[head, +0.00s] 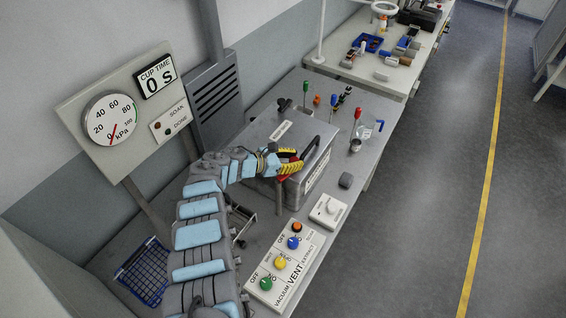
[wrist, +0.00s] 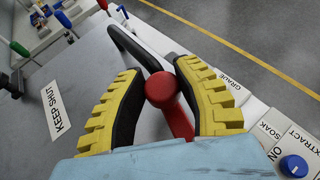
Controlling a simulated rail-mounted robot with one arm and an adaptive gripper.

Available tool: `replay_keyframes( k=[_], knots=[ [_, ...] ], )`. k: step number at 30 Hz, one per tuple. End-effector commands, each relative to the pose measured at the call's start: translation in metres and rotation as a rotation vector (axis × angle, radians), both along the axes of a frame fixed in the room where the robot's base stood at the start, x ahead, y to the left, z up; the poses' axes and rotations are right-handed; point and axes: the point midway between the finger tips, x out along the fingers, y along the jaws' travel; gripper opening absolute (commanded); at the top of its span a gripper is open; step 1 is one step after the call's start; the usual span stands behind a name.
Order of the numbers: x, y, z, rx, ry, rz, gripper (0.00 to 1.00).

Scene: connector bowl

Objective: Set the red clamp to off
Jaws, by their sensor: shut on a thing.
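The red clamp (wrist: 178,108) is a red lever with a round knob end, at the middle of the wrist view. My gripper (wrist: 160,88) has yellow ribbed fingers with black pads, one on each side of the clamp, and is shut on it. In the head view my gripper (head: 292,161) is at the front right of the grey box (head: 270,132), and a little of the clamp (head: 283,179) shows below the fingers. The clamp's base and any on or off marking for it are hidden.
A black bar handle (wrist: 133,46) arches beyond the fingers by the lid, which has a "KEEP SHUT" label (wrist: 57,111). A knob panel (head: 282,265) and white switch box (head: 328,210) stand in front. A gauge (head: 111,119) and "0 S" timer (head: 156,78) are behind.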

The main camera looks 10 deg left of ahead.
Motion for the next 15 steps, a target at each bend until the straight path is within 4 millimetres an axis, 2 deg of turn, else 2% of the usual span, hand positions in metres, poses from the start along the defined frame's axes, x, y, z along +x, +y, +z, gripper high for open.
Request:
replay_keyframes(
  k=[1,6,15],
  knots=[
    [-0.0001,-0.0022,-0.0071,0.004,0.002,-0.014,0.00],
    [-0.0026,-0.0068,-0.0087,0.003,0.005,-0.059,0.00],
    [-0.0054,-0.0093,-0.0025,-0.002,0.001,-0.102,0.00]
  ],
)
